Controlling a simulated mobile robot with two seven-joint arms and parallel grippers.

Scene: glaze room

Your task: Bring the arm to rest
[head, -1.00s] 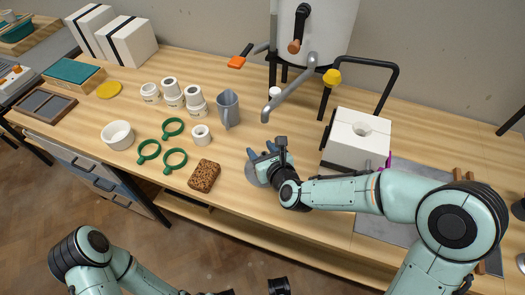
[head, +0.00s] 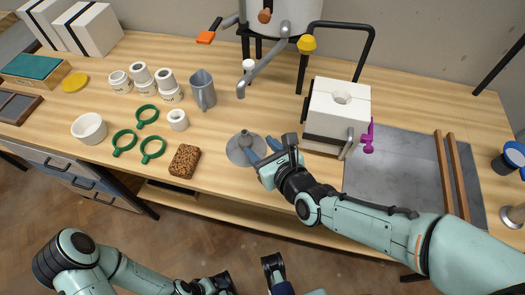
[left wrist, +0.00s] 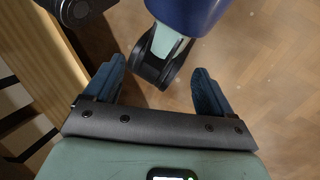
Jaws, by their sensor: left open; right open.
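My right gripper (head: 264,150) is open, low over the front of the wooden bench in the head view. Its blue fingers point left at a grey, funnel-like piece (head: 236,155) with a round flared base, standing on the bench. The fingertips overlap its right side in the picture; I cannot tell whether they touch it. My right arm reaches in from the lower right. My left gripper shows in the left wrist view (left wrist: 158,75), its two blue fingers wide apart with nothing between them, over the floor. My left arm is low, in front of the bench.
A brown speckled sponge (head: 184,161), green rings (head: 152,151) and a grey mug (head: 203,90) stand left of the right gripper. A white block mould (head: 338,106) and a grey board (head: 385,170) with wooden strips lie to its right. The bench's front edge runs below.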

